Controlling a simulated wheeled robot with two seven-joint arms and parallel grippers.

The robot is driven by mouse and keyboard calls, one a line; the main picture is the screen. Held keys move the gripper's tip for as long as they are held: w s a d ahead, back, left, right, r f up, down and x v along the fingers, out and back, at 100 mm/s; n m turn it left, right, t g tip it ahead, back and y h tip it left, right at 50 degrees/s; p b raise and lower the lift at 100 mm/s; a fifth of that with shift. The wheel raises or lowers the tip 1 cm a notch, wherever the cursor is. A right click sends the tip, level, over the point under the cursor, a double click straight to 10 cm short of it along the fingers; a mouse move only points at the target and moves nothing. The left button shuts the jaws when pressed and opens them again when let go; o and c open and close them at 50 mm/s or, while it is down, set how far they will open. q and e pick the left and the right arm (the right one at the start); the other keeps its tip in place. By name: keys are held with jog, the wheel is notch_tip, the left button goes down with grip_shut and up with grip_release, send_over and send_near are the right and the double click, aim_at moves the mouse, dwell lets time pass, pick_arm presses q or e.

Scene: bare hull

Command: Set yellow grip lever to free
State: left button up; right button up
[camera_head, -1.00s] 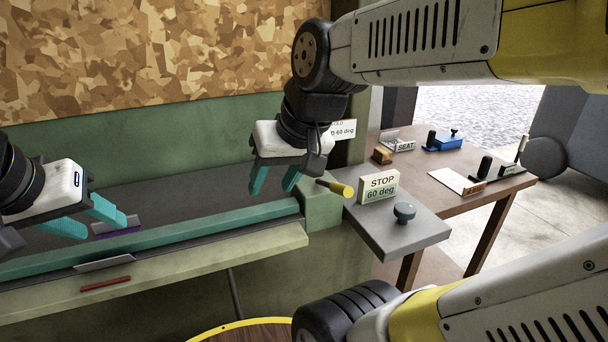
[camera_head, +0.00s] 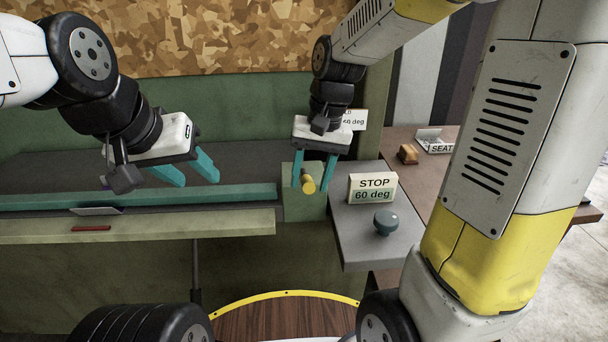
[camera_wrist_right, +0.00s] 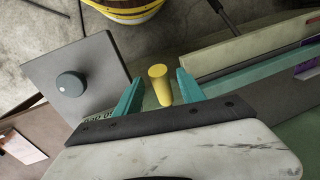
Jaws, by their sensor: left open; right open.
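The yellow grip lever (camera_head: 308,184) sticks out from the green block (camera_head: 290,205) at the right end of the bench. My right gripper (camera_head: 313,186) is open, with its teal fingers on either side of the lever. In the right wrist view the yellow lever (camera_wrist_right: 160,84) stands between the two open fingers (camera_wrist_right: 158,92), with gaps visible at both sides. My left gripper (camera_head: 196,178) is open and empty over the teal rail (camera_head: 140,196), left of the lever.
A sign reading "STOP 60 deg" (camera_head: 373,188) stands on a grey shelf (camera_head: 350,235) right of the lever, with a round teal knob (camera_head: 386,221) in front. Another sign (camera_head: 354,119), partly hidden, is behind my right gripper. A red strip (camera_head: 91,228) lies on the bench's front ledge.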

jog(key=shift+a+f, duration=0.2)
jog(key=shift+f, duration=1)
grip_shut()
dwell(0.6)
